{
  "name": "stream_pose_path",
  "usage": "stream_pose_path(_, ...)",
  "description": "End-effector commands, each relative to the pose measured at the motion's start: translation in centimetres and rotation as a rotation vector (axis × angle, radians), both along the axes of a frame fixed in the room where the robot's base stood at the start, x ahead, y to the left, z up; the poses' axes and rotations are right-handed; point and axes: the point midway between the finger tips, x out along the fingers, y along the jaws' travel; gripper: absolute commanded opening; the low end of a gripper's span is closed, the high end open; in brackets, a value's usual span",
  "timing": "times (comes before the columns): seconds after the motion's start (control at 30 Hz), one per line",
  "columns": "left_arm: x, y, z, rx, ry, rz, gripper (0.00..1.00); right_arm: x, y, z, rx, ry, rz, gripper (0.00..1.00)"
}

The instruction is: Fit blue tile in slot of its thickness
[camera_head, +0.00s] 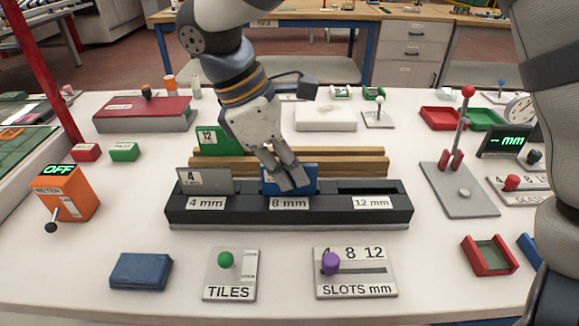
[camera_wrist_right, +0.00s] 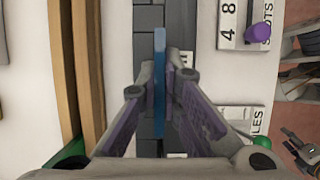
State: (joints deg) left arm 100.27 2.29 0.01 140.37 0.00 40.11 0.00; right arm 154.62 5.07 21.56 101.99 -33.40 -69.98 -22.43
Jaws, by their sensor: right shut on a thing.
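The blue tile (camera_head: 308,184) stands upright at the 8 mm slot of the dark slot block (camera_head: 400,215). My right gripper (camera_head: 291,181) is shut on it from above; in the right wrist view the tile (camera_wrist_right: 160,85) shows edge-on between the fingers (camera_wrist_right: 160,92). The tile's lower edge is hidden by the block's front, so I cannot tell how deep it sits. A grey tile (camera_head: 205,182) marked 4 stands in the 4 mm slot. The 12 mm slot (camera_head: 368,190) is empty. A green tile (camera_head: 217,141) marked 12 stands behind.
A wooden rack (camera_head: 345,163) lies right behind the block. In front are a blue box (camera_head: 140,271), the TILES panel (camera_head: 229,275) and the SLOTS panel (camera_head: 355,272). An orange meter (camera_head: 66,192) reads OFF at left. A grey lever stand (camera_head: 460,192) is at right.

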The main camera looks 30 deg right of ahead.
Motion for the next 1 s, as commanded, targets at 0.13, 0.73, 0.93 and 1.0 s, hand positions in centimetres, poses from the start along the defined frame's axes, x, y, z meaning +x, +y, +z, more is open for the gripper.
stream_pose_path(0.13,0.0,0.0,0.0,0.000,0.000,0.000,0.40,0.0,0.0,-0.2,-0.001,0.001,0.000,0.00)
stream_pose_path(0.73,0.0,0.0,0.0,0.000,0.000,0.000,0.40,0.0,0.0,-0.6,-0.001,0.001,0.000,0.30)
stream_pose_path(0.93,0.0,0.0,0.0,0.000,0.000,0.000,0.40,0.4,0.6,1.1,-0.001,-0.006,-0.001,0.30)
stream_pose_path(1.0,0.0,0.0,0.0,0.000,0.000,0.000,0.40,0.7,1.2,2.7,0.000,-0.006,-0.001,0.30)
